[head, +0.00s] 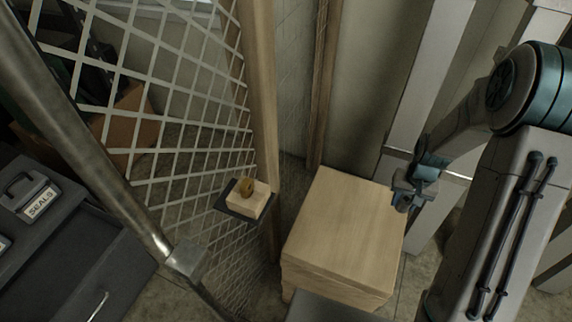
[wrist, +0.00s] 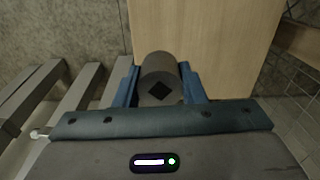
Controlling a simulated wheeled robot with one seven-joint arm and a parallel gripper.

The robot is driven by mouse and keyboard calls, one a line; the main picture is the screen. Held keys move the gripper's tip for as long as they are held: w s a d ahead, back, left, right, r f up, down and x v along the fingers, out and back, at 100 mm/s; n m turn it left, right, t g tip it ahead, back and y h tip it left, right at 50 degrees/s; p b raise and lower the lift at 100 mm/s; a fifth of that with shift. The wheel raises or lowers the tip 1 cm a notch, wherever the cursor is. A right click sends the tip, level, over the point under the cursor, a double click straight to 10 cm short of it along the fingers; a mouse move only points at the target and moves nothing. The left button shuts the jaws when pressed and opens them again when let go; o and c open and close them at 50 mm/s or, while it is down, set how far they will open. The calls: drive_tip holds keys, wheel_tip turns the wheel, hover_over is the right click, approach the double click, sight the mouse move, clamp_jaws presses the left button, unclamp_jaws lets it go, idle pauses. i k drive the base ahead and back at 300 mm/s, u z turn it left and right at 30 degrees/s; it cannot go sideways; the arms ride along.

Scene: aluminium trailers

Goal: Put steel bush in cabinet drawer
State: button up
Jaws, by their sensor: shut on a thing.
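The steel bush (wrist: 158,68) is a dark grey cylinder with a dark diamond-shaped mark on its near end. In the wrist view it sits between the two blue fingers of my gripper (wrist: 160,84), which is shut on it. In the head view my gripper (head: 403,202) is at the right, by the right edge of the wooden box; the bush is small and dark there. A dark grey cabinet (head: 70,255) stands at the lower left, with a metal drawer handle (head: 98,304). How far its drawer is open is hard to tell.
A pale wooden box (head: 345,230) stands between my gripper and a white mesh partition (head: 180,110). A metal rail (head: 90,140) slopes across the left. A small wooden block with a brass-coloured ring (head: 247,196) sits on a dark shelf. A case labelled SEALS (head: 35,200) rests on the cabinet.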

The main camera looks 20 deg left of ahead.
sight(84, 271)
drive_tip(key=u, duration=0.5)
drive_tip(key=k, duration=1.15)
drive_tip(key=u, duration=0.9)
drive_tip(key=i, duration=0.4)
drive_tip(key=u, duration=1.25)
drive_tip(key=i, duration=1.75)
drive_tip(key=z, duration=0.35)
